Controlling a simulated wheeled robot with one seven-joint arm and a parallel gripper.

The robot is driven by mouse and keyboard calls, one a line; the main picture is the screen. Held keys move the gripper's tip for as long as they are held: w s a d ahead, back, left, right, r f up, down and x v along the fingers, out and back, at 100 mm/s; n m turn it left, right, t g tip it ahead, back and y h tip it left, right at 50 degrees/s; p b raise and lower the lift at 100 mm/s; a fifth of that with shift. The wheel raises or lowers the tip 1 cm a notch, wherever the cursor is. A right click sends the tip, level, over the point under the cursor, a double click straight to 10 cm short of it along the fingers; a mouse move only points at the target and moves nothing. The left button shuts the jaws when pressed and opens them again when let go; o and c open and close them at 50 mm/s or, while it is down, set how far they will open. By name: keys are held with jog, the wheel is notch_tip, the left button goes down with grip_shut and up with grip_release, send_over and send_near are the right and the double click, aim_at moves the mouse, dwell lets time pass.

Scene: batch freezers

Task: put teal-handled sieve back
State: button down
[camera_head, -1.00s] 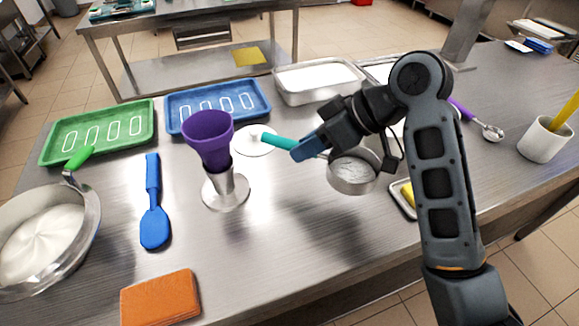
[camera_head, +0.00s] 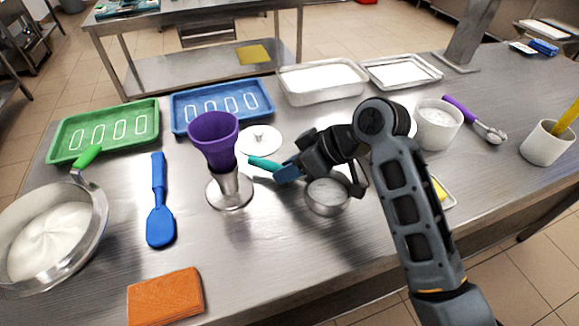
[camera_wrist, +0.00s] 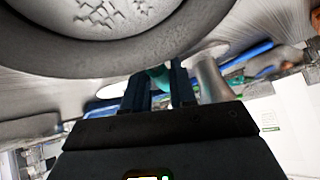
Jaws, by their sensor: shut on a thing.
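The teal-handled sieve (camera_head: 327,196) has a round metal bowl, and its teal handle (camera_head: 264,164) points left. My gripper (camera_head: 289,172) is shut on the handle, which also shows between the fingers in the wrist view (camera_wrist: 160,78). The sieve is low over the table just right of the metal stand; whether it touches the table I cannot tell. A large round metal rim with white, speckled contents fills the top of the wrist view (camera_wrist: 90,42). My arm hides part of the table behind the sieve.
A purple funnel (camera_head: 214,140) sits in a metal stand (camera_head: 231,190) left of my gripper. A white lid (camera_head: 259,140) lies behind it. A white tub (camera_head: 437,125) and a small tray (camera_head: 443,192) are to the right. The front middle of the table is clear.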

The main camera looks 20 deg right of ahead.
jog(key=c, duration=0.9)
grip_release()
jog(key=shift+f, duration=0.1)
jog(key=shift+r, duration=0.2)
jog(key=b+v, duration=0.1)
jog(key=v, duration=1.1)
jog(key=shift+f, duration=0.1)
